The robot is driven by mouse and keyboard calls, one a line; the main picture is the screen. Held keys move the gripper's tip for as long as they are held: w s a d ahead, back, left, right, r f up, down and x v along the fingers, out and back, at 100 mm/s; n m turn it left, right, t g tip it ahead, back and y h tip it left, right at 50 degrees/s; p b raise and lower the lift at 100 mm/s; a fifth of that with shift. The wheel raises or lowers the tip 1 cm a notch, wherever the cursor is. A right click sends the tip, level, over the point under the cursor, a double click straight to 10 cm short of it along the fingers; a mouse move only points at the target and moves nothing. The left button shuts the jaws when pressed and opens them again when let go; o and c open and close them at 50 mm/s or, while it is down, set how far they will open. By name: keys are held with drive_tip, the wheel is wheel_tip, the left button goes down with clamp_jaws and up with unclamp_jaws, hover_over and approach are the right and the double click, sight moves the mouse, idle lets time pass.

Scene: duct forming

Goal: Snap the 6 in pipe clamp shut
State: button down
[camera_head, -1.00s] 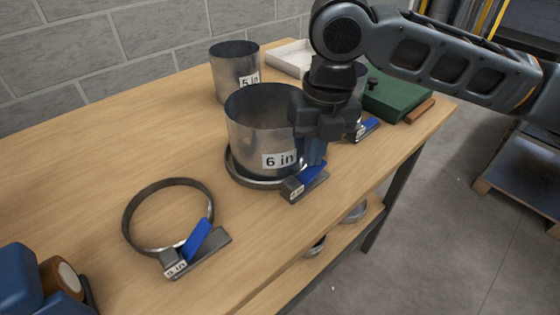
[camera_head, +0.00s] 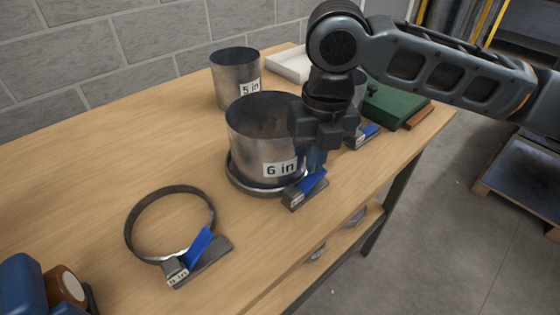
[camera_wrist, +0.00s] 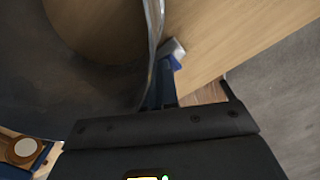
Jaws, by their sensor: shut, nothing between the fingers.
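The 6 in pipe (camera_head: 258,130) is an upright metal cylinder with a "6 in" label. The 6 in pipe clamp (camera_head: 240,181) is a dark metal ring around its base, on the table. Its blue lever (camera_head: 312,182) sits above the grey latch block (camera_head: 294,200) at the pipe's front right, tilted up from it. My gripper (camera_head: 315,166) is shut and empty, pointing down beside the pipe's right side, with its fingertips just above the lever. In the wrist view, its fingers (camera_wrist: 164,85) are next to the pipe wall; the lever shows just beyond. Whether they touch is unclear.
Another clamp (camera_head: 128,228) with a blue lever lies at the front left. A 5 in pipe (camera_head: 232,80) stands behind. A white tray (camera_head: 288,64), a green box (camera_head: 395,104) and a third clamp's blue lever (camera_head: 369,131) are at the back right. The left tabletop is clear.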

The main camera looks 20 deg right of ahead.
drive_tip(key=shift+s+d+r+g+p, duration=0.15)
drive_tip(key=shift+s+r+g+p, duration=0.2)
drive_tip(key=shift+p, duration=0.85)
drive_tip(key=shift+w+r+p, duration=0.15)
drive_tip(key=shift+r+p, duration=0.8)
drive_tip(key=shift+r, duration=0.3)
